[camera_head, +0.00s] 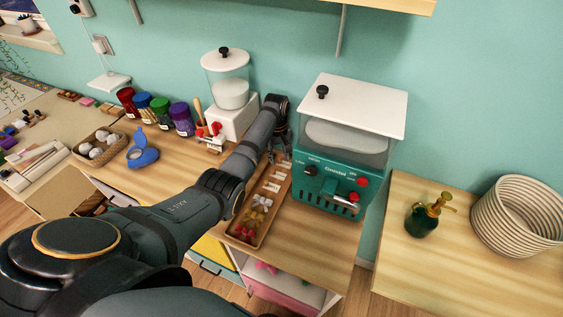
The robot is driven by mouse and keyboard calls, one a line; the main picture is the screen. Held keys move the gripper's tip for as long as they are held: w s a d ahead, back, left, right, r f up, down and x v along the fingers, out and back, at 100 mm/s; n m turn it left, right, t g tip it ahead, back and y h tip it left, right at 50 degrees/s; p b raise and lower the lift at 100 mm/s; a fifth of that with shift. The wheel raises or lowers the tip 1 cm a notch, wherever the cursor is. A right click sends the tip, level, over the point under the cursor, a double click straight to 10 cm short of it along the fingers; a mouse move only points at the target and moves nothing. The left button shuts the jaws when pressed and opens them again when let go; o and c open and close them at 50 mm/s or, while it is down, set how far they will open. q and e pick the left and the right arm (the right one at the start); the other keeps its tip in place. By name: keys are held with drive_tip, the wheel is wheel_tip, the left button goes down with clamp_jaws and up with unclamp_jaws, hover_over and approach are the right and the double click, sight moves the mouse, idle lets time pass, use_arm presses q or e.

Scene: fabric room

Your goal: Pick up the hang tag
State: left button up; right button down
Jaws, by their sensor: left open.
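A long wooden tray (240,239) lies on the wooden counter between the two machines. Small white pieces that look like hang tags (272,187) lie in a row in its middle and far part. Yellowish and dark red bow-like pieces (249,226) lie in its near part. My left arm comes in from the lower left. My left gripper (279,154) is open, pointing down over the far end of the tray, above or close to the white tags. I cannot tell whether it touches one. The gripper partly hides that end. My right gripper is out of view.
A teal machine (325,188) with a clear, white-lidded top stands close right of the tray. A white dispenser (234,118) stands left behind my arm. Coloured jars (161,111) and a basket (99,147) are farther left. A green pump bottle (424,219) stands on the right counter.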

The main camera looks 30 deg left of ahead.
sight(279, 159)
use_arm(q)
drive_tip(key=shift+f, duration=0.6)
drive_tip(key=shift+c, duration=0.4)
drive_tip(key=c, duration=0.7)
drive_tip(key=shift+r, duration=0.1)
drive_tip(key=shift+c, duration=0.2)
wheel_tip(279, 159, up, 10)
drive_tip(key=shift+b, duration=0.3)
drive_tip(key=shift+s, duration=0.1)
